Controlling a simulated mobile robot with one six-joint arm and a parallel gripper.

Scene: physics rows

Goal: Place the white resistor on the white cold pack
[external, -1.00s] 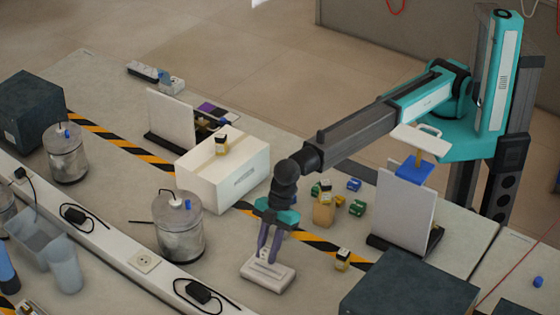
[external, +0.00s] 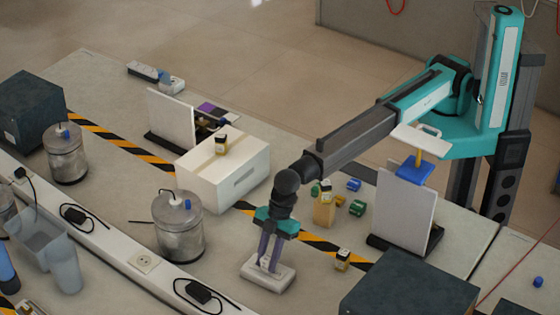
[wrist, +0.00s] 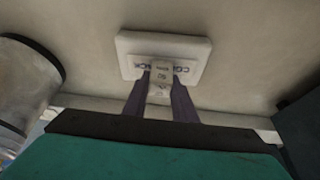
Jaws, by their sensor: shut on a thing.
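The white cold pack (external: 252,278) lies flat on the table below my gripper (external: 268,264). In the wrist view the cold pack (wrist: 196,68) is a pale rounded block with printed lettering, partly covered by what I hold. My gripper (wrist: 161,82) is shut on the white resistor (wrist: 160,71), a small pale piece with dark marks between the two purple fingers. The resistor is over the near middle part of the cold pack. I cannot tell whether it touches the pack. In the external view the fingers point down at the pack and mostly hide the resistor.
A metal canister (external: 180,232) stands left of the pack, and a dark box (external: 410,290) to its right. A white carton (external: 222,180) is behind. A power rail (external: 143,262) with a black adapter runs along the near side.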

